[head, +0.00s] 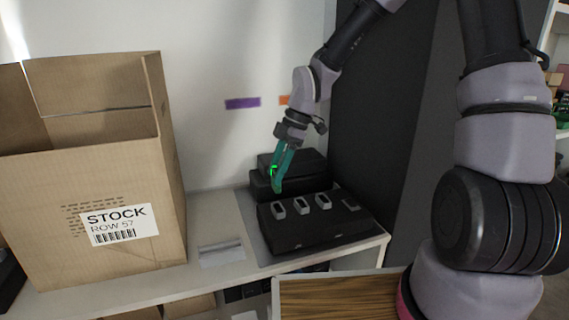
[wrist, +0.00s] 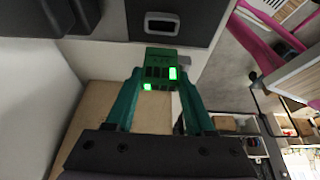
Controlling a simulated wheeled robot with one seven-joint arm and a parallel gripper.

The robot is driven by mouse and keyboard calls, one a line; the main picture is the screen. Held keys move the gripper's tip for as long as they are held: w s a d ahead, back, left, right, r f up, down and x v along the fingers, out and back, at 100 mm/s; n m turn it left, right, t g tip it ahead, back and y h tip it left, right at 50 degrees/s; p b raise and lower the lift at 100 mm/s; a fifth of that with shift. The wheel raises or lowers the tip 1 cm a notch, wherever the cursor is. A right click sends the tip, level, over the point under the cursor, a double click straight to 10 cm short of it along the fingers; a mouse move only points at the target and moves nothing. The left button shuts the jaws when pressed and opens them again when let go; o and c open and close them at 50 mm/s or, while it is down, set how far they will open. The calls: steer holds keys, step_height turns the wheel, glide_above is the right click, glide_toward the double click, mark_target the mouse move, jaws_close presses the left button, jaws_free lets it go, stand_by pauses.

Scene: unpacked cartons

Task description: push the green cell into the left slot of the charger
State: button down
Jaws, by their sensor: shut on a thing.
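The green cell (wrist: 160,55) sits between the two teal fingers of my gripper (wrist: 164,88) in the wrist view, with bright green lights on its face. In the head view only a small bright green part of the cell (head: 274,169) shows by the fingers of my gripper (head: 278,184). The charger (head: 310,235) is a black block with several grey-rimmed slots along its top. My gripper is over its left end, near the left slot (head: 279,210). In the wrist view a grey-rimmed slot (wrist: 162,24) lies just beyond the cell. The cell looks outside it.
A large open cardboard carton (head: 95,170) stands on the white shelf to the left. A black raised part (head: 300,162) stands behind the charger, and a dark panel (head: 372,120) rises to the right. A grey label plate (head: 222,252) lies left of the charger.

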mark_target(279, 187)
steer(key=shift+f, duration=0.15)
steer(key=shift+w+d+f, duration=0.1)
steer(key=shift+f, duration=2.55)
steer(key=shift+d, duration=0.15)
steer(key=shift+f, duration=1.05)
stand_by(0.7)
steer(key=shift+c, duration=0.9)
jaws_free()
steer(key=shift+s, duration=0.2)
